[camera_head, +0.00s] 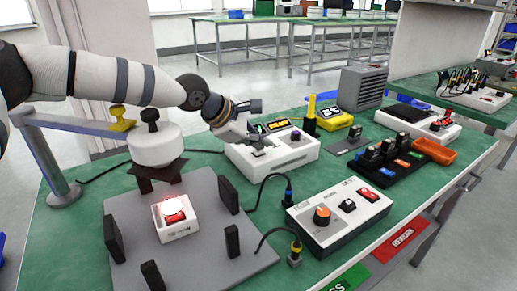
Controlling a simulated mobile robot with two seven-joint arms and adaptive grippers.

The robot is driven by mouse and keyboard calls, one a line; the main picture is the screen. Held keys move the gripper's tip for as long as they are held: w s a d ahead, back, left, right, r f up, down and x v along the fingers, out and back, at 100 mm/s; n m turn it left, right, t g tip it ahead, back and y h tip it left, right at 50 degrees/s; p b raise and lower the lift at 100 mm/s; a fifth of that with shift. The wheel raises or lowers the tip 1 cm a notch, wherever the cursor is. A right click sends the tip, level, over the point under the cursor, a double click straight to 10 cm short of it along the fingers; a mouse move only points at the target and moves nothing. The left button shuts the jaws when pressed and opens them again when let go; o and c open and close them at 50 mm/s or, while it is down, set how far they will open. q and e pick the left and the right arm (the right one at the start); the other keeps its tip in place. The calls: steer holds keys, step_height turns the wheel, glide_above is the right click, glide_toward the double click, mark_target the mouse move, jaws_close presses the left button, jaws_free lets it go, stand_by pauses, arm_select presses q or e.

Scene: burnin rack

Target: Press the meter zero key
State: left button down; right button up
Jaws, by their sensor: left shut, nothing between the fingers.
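A white box-shaped instrument (290,154) stands on the green bench near the middle. It has small lit green and yellow displays and a purple knob on its top; I take it to be the meter. My left gripper (257,148) comes in from the left, shut and empty, with its fingertips pointing down at the left part of the instrument's top. The fingertips hide the surface under them, so I cannot make out the zero key or tell whether they touch it. My right gripper is not in view.
A grey plate (205,255) with black posts holds a white box with a lit red button (174,207). A white control box (338,215) with an orange knob stands in front. A black tray (405,165) and an orange bin (436,151) are at right. Cables cross the bench.

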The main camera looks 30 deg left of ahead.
mark_target(260, 152)
arm_select(q)
steer(key=shift+r, duration=0.85)
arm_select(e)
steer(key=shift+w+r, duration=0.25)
arm_select(q)
step_height(260, 152, up, 5)
steer(key=shift+p, duration=0.75)
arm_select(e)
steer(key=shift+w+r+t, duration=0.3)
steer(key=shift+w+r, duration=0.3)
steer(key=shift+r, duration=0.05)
